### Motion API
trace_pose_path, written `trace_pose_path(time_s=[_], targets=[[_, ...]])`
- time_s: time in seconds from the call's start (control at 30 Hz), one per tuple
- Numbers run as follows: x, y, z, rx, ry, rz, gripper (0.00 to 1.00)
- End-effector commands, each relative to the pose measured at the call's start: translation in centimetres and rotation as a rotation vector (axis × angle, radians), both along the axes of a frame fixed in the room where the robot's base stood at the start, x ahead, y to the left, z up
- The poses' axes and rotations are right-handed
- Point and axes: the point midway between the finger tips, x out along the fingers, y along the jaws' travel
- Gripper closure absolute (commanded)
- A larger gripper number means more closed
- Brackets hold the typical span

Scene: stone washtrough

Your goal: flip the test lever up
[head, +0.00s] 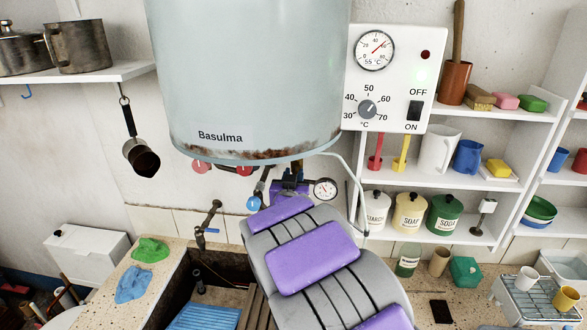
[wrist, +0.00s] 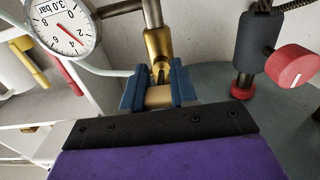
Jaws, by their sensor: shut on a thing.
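The water heater tank (head: 245,75) hangs on the wall, with pipes and valves under its rusty rim. My gripper (head: 290,186) is up under the tank, beyond my purple and grey arm. In the wrist view, the blue jaws of my gripper (wrist: 160,88) are shut on a short brass piece, which looks like the test lever (wrist: 159,97). It sits at the end of a brass valve body (wrist: 158,47). My arm and the jaws hide much of the lever, so its exact angle cannot be told.
A pressure gauge (head: 325,189) is close beside my gripper, on its right. Red knobs (head: 243,170) and a blue knob (head: 253,203) are on its left. The stone trough is below.

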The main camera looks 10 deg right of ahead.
Motion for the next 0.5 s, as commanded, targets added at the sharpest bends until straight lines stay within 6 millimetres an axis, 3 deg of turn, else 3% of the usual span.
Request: trace_pose_path(time_s=[0.03, 0.5], targets=[[-0.01, -0.09, 0.93, 0.011, 0.027, -0.002, 1.0], [-0.04, -0.07, 1.92, 0.083, 0.25, -0.002, 1.0]])
